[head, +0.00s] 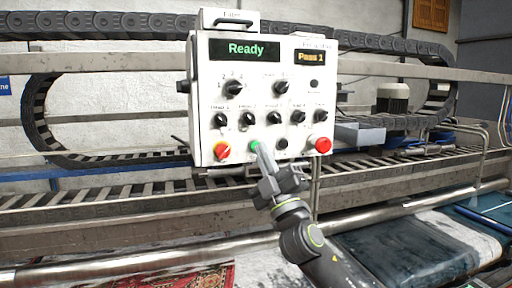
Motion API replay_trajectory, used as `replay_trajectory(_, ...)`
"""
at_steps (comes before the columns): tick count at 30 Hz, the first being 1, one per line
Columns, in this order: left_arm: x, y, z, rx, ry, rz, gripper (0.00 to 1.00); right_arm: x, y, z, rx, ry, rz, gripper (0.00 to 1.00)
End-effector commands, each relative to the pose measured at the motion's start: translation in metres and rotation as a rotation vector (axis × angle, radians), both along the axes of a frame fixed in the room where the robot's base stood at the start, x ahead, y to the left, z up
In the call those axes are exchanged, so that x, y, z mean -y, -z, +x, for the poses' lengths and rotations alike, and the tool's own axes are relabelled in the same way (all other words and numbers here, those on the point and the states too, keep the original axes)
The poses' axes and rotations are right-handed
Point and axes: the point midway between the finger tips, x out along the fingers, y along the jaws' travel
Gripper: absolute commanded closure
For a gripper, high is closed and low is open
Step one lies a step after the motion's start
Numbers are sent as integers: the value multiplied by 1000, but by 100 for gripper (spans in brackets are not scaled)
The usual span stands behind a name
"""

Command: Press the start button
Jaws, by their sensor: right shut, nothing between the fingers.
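A white control box (212,75) stands in the middle of the head view, with a green "Ready" display (246,49) and an orange "Pass 1" display (310,57). A green button (255,146) sits in its bottom row, between a yellow-and-red switch (222,151) and a black knob (281,144). My right gripper (260,147) is shut and empty. Its fingertips are at the green button and cover part of it; I cannot tell whether they touch it. My left gripper is not in view.
A red mushroom button (320,145) is at the box's lower right, with several black knobs above the bottom row. Metal rails and a slatted conveyor (110,187) run behind the box. A steel roller bar (130,262) crosses in front. A red patterned rug (190,279) lies below.

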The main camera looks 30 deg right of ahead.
Motion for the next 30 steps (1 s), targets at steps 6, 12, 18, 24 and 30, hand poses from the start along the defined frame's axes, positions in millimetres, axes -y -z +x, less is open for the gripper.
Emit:
replay_trajectory(6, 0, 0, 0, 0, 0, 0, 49, 0, 0, 0, 0, 0, 0, 100)
replay_trajectory(12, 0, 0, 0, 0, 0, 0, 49, 0, 0, 0, 0, 0, 0, 100)
replay_trajectory(18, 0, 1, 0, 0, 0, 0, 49, 0, 0, 1, 0, 0, 0, 100)
replay_trajectory(24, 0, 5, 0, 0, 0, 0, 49, 2, 1, 7, 0, 0, 0, 100)
replay_trajectory(30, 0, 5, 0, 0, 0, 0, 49, 2, 0, 8, 0, 0, 0, 100)
